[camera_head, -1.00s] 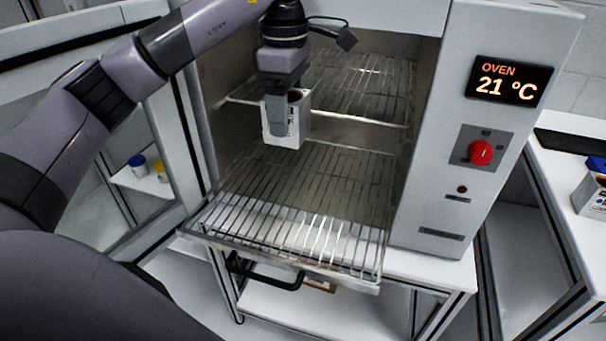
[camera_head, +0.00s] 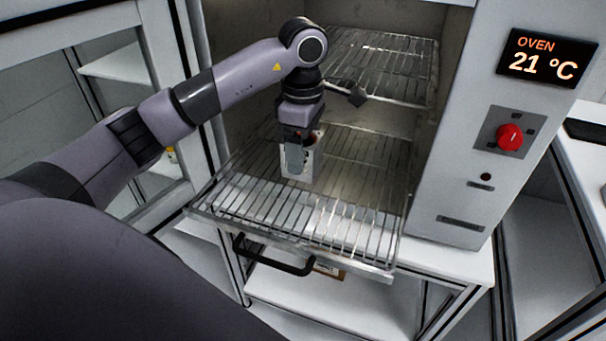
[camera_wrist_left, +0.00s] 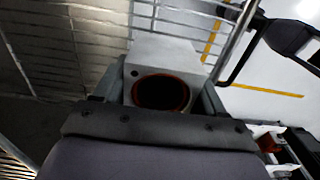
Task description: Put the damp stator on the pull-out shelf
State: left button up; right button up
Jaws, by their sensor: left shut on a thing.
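The stator is a pale block (camera_head: 303,166) with a round, copper-rimmed bore; the bore shows in the left wrist view (camera_wrist_left: 160,92). My left gripper (camera_head: 297,158) is shut on it, one finger on each side, and holds it upright over the pull-out shelf. The pull-out shelf (camera_head: 330,228) is a wire rack that sticks out of the oven at the front. The stator's lower edge is close to the rack wires; I cannot tell whether it touches. My right gripper is not in view.
A fixed upper wire rack (camera_head: 385,65) is inside the oven behind my wrist. The oven's panel (camera_head: 510,140) with a red knob stands at the right. A black handle (camera_head: 270,258) hangs below the shelf's front. The shelf's front and right parts are bare.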

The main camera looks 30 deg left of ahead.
pick_arm(q)
jog(key=shift+f, duration=3.05)
jog(key=shift+f, duration=0.1)
jog(key=o, duration=1.5)
jog(key=shift+o, duration=0.2)
jog(key=shift+r, duration=0.2)
notch_tip(320, 180, up, 12)
jog(key=shift+f, duration=0.15)
